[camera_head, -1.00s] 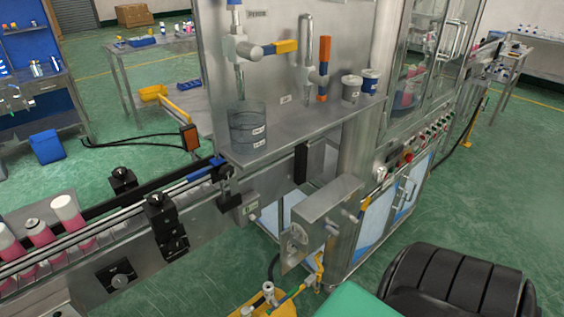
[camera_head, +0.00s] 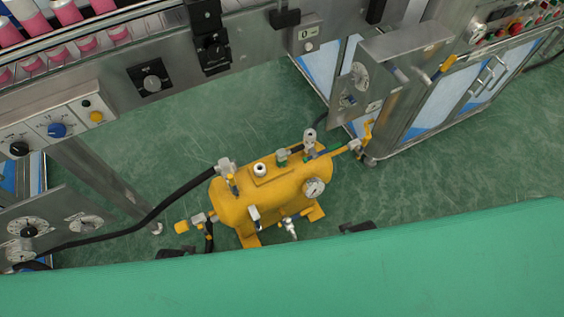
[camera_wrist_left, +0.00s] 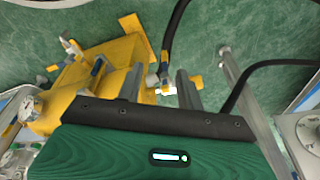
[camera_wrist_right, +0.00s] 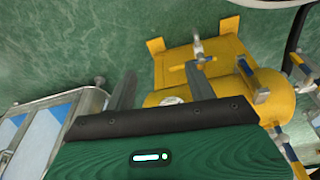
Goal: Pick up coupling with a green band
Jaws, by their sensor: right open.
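A yellow tank (camera_head: 270,200) with several fittings stands on the floor in the head view. A silver fitting (camera_head: 290,228) sticks out of the tank's near side. My left gripper (camera_wrist_left: 160,88) is open, its fingers apart with a small fitting seen beyond them. My right gripper (camera_wrist_right: 161,85) is open and empty, facing the yellow tank (camera_wrist_right: 205,60). The grippers cannot be made out clearly in the head view.
A black hose (camera_head: 150,215) runs from the tank's left to a panel with dials (camera_head: 35,228). A steel conveyor (camera_head: 110,75) carries pink bottles behind. A steel box with a dial (camera_head: 385,65) stands at right. Green floor (camera_head: 440,165) is clear right of the tank.

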